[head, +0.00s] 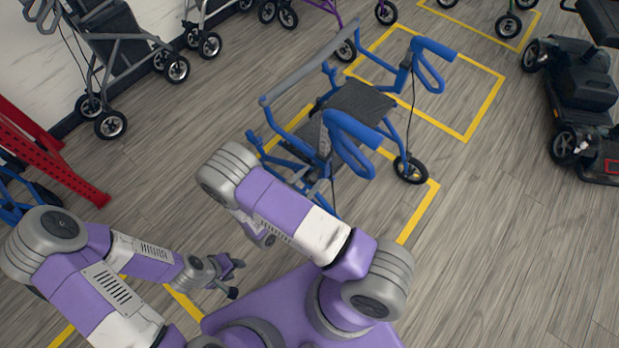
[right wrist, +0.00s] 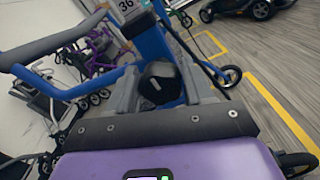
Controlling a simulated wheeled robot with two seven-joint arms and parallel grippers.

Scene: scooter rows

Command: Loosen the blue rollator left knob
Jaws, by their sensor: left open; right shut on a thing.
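The blue rollator (head: 350,104) stands upright on the floor in the head view, with blue handles, a dark seat and a grey back bar. In the right wrist view, a black knob (right wrist: 158,72) sits on its blue frame tube (right wrist: 152,46). My right gripper (right wrist: 160,88) is shut on this knob, one grey finger on each side. In the head view my right arm hides the knob and most of this gripper. My left gripper (head: 236,278) is open and empty, low beside my base and apart from the rollator.
A grey-framed rollator (head: 120,50) stands at upper left, near a red rack (head: 50,155). A dark scooter (head: 585,90) stands at right. Yellow floor lines (head: 487,102) mark bays. Bare wood floor (head: 510,220) lies open at lower right.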

